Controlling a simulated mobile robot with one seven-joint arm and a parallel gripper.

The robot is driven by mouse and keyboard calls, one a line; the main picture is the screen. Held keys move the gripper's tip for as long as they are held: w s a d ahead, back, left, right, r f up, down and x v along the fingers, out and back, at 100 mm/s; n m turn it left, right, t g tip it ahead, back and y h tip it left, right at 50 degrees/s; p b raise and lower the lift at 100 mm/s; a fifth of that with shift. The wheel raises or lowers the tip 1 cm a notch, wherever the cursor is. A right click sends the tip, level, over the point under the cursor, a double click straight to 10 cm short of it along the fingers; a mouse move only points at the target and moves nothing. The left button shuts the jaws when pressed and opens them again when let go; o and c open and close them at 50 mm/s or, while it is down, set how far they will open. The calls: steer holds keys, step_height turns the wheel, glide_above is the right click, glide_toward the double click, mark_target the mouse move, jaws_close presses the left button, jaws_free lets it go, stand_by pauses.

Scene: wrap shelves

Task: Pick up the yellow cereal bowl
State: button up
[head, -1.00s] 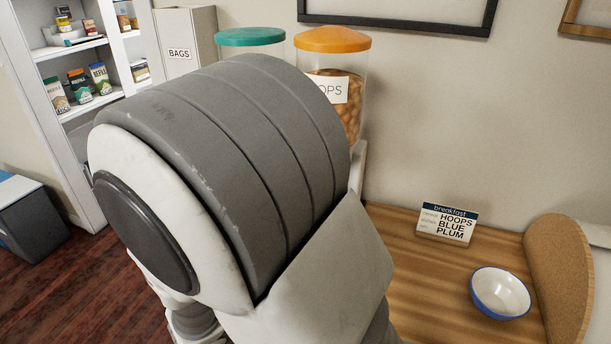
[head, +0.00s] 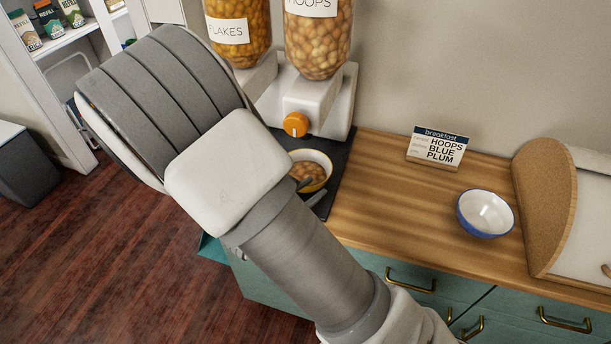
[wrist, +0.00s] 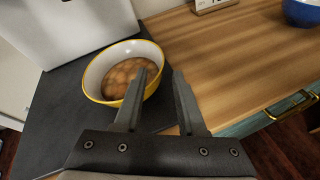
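The yellow cereal bowl (head: 318,166), white inside and yellow outside, stands upright on a dark mat below the hoops dispenser. It holds brown round cereal, and my arm partly covers it in the head view. In the wrist view the yellow bowl (wrist: 100,77) lies just ahead and to the left of centre. My gripper (wrist: 169,75) is open, with its two dark fingers apart. The left finger overlaps the bowl's right rim in the picture, and the right finger is outside the bowl. I cannot tell whether either finger touches it.
A blue bowl (head: 486,213) stands empty on the wooden counter (head: 385,205), right of a breakfast card (head: 437,148). The dispenser base (head: 325,100) with its orange knob (head: 296,124) rises behind the yellow bowl. A curved cork-sided holder (head: 540,205) stands at the right.

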mark_target(322, 181)
steer(key=shift+r+x, duration=0.15)
steer(key=shift+x, duration=1.2)
steer(key=shift+r+x, duration=0.1)
steer(key=shift+x, duration=1.25)
jaws_close()
